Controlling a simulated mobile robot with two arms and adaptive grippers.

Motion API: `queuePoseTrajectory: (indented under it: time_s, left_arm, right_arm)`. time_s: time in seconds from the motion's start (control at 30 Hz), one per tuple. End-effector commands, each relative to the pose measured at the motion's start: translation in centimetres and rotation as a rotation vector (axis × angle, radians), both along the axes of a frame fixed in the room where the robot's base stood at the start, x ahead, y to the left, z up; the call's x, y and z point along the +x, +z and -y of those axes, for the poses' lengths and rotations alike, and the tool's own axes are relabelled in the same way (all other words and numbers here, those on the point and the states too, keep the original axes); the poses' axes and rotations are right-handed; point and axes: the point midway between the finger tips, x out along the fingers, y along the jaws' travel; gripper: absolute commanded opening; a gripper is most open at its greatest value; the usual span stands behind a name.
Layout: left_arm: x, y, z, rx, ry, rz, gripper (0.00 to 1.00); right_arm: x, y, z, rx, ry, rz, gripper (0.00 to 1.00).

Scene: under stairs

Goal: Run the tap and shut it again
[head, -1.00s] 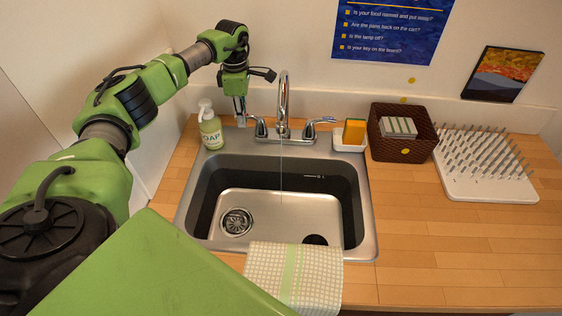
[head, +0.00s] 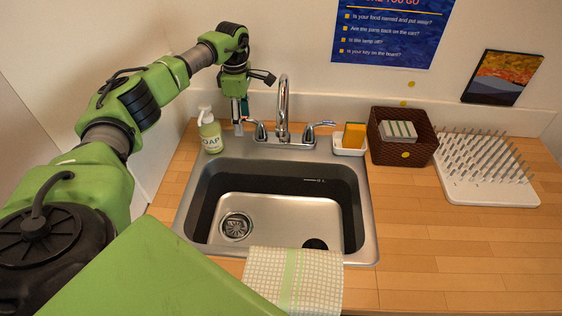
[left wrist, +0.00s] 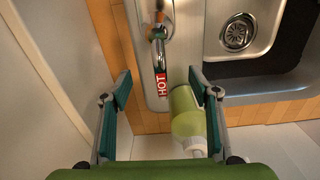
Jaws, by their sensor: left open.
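The chrome tap (head: 283,108) stands behind the sink (head: 368,215), with a left handle (head: 259,131) and a right handle (head: 312,129). No stream shows under its spout. My left gripper (head: 240,128) points down at the left handle's outer end. In the left wrist view the left handle (left wrist: 160,60), with a red HOT label, points between the fingers of my open left gripper (left wrist: 160,84). Neither finger appears to touch it in that view. My right gripper is out of view.
A soap bottle (head: 210,134) stands close left of my left gripper and beside its finger in the left wrist view (left wrist: 187,112). A sponge (head: 354,135) in a white dish, a brown basket (head: 405,153) and a drying rack (head: 488,188) stand right. A towel (head: 293,280) hangs in front.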

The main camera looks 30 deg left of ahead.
Motion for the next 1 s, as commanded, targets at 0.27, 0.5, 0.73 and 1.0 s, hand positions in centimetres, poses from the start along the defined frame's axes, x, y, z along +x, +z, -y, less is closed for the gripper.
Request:
queuePoseTrajectory:
  time_s: [0.27, 0.5, 0.73, 1.0]
  left_arm:
    - [0.0, 3.6, 0.0, 0.0, 0.0, 0.001, 0.56]
    - [0.0, 6.4, 0.0, 0.0, 0.0, 0.001, 0.56]
    - [0.0, 6.7, 0.0, 0.0, 0.0, -0.001, 0.56]
    - [0.0, 6.7, 0.0, 0.0, 0.001, 0.0, 0.56]
  right_arm:
    - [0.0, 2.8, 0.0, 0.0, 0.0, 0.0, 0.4]
    - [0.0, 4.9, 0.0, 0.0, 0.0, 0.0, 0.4]
    - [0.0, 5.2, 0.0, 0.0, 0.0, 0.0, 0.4]
    - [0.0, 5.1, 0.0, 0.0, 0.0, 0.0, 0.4]
